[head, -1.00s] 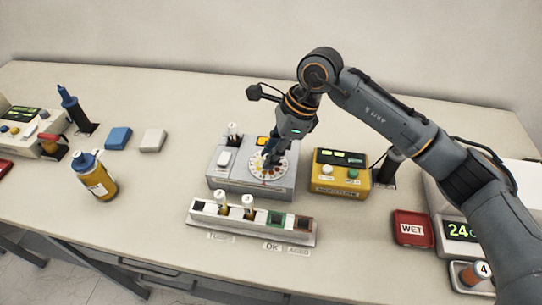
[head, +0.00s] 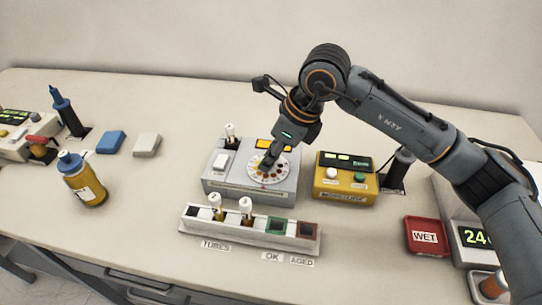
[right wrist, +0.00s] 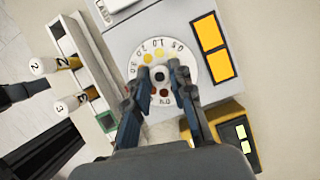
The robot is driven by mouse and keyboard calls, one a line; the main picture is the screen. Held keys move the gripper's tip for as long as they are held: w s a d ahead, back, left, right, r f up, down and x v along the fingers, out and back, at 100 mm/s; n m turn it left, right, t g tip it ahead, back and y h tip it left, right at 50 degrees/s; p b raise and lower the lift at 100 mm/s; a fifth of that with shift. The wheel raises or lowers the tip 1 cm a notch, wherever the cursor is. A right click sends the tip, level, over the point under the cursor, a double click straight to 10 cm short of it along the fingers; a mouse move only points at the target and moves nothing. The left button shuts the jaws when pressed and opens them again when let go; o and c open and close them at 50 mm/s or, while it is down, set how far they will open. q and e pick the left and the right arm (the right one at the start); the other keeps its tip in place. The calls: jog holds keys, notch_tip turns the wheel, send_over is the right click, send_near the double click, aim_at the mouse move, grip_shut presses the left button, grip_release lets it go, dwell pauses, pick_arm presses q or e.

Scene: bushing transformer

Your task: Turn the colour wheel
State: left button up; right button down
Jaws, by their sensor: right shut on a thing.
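The colour wheel (head: 268,169) is a white numbered disc with coloured dots, on top of a grey comparator box (head: 250,192). In the right wrist view the wheel (right wrist: 183,63) shows yellow, orange and brown dots around a dark centre knob (right wrist: 159,73). My right gripper (head: 266,164) comes down over the wheel from above. In the right wrist view its two fingers (right wrist: 164,84) lie on either side of the wheel's middle, and the gripper is shut on the knob. The fingers hide part of the wheel's rim. My left gripper is not in view.
A tube rack (head: 250,233) with two capped tubes stands in front of the box. A yellow instrument (head: 344,180) is close on the right, with a red WET tray (head: 426,237) beyond. A yellow bottle (head: 84,181) stands left; the table between is clear.

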jog(key=c, duration=1.2)
grip_release()
jog(key=shift+o, duration=0.2)
jog(key=v, duration=1.2)
jog(key=shift+a, duration=0.1)
